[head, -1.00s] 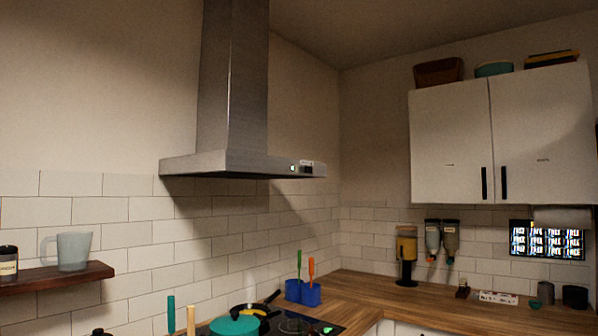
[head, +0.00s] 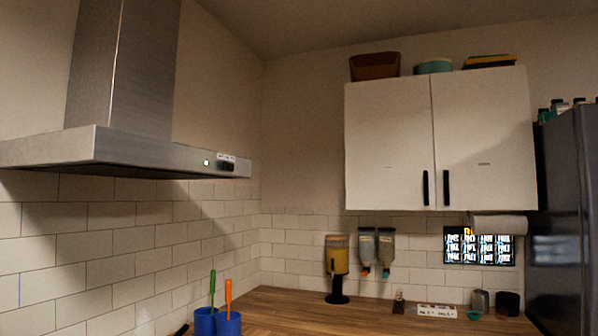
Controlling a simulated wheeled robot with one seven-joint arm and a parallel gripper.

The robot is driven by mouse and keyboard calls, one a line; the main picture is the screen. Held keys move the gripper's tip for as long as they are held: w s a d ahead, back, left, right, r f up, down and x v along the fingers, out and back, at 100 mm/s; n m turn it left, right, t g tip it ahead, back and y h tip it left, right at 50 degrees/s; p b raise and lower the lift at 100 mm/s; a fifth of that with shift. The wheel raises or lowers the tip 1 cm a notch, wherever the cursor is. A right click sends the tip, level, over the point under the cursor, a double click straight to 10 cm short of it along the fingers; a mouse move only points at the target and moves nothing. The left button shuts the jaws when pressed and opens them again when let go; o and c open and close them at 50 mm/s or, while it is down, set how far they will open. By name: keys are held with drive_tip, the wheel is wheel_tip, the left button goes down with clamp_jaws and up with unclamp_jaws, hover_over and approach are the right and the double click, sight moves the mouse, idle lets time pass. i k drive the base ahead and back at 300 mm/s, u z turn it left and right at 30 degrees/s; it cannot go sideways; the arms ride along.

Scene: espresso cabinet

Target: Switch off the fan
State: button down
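The fan is a steel range hood (head: 120,150) on the left wall in the head view, with a tall chimney above it. A small control panel (head: 226,159) with dark buttons and a pale label sits near the right end of its front edge. A small white light (head: 206,162) shows on the edge just left of the panel. The stove below the hood is out of the picture. My gripper is not in view.
A wooden counter (head: 290,305) runs along the back wall. It bears a blue utensil holder (head: 229,324), a dispenser (head: 337,262) and small jars. A white cabinet (head: 388,145) hangs above it. A dark fridge (head: 562,220) stands at the right.

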sight(227, 166)
drive_tip(key=z, duration=0.05)
drive_tip(key=i, duration=0.95)
drive_tip(key=u, duration=0.8)
drive_tip(key=i, duration=0.55)
drive_tip(key=u, duration=0.4)
